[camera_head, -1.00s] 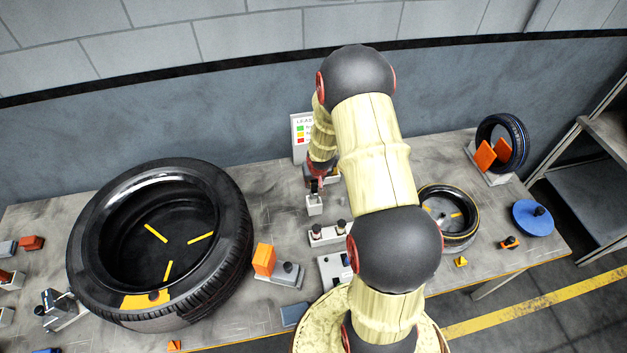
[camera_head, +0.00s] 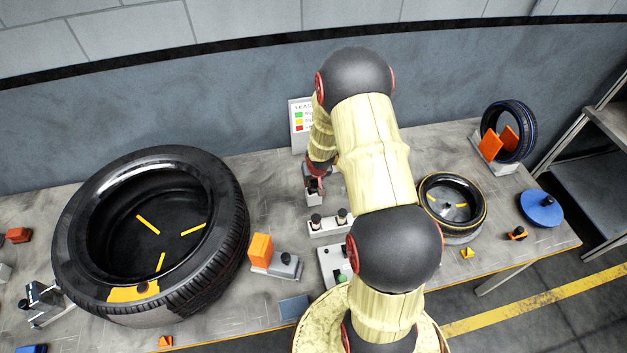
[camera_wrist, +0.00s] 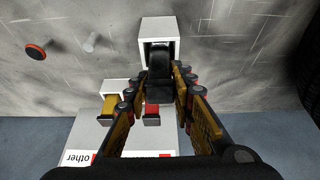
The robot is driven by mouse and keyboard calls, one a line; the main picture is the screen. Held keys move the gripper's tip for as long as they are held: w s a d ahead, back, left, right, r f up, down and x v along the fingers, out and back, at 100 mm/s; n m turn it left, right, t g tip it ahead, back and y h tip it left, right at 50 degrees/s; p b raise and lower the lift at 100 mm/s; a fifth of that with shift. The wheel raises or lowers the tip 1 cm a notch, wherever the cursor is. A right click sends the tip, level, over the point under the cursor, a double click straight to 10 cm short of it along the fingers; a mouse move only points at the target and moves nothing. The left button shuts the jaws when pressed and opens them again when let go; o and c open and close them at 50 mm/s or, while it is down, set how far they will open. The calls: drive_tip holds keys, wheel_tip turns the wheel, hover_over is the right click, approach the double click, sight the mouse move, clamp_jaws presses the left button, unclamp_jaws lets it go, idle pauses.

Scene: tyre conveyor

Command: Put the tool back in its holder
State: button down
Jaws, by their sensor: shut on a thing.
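My gripper (camera_wrist: 158,85) is shut on a dark tool (camera_wrist: 159,68), which shows between its fingers in the wrist view. The tool's far end lies at the opening of a white box-shaped holder (camera_wrist: 173,27). I cannot tell how deep the tool sits in it. In the head view my gripper (camera_head: 315,172) is just above the small white holder (camera_head: 313,199) at the back middle of the workbench. My arm hides part of that area, and the tool is hard to make out there.
A white sign (camera_head: 300,125) stands behind the holder. A grey block with two dark knobs (camera_head: 330,226) is in front. A large tyre (camera_head: 225,235) lies left, a smaller tyre (camera_head: 477,210) right. An orange block (camera_head: 260,250) stands between. Bare bench lies left of the holder.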

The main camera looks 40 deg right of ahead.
drive_tip(key=c, duration=1.5)
unclamp_jaws()
drive_tip(key=shift+o, duration=0.2)
drive_tip(key=v, duration=1.2)
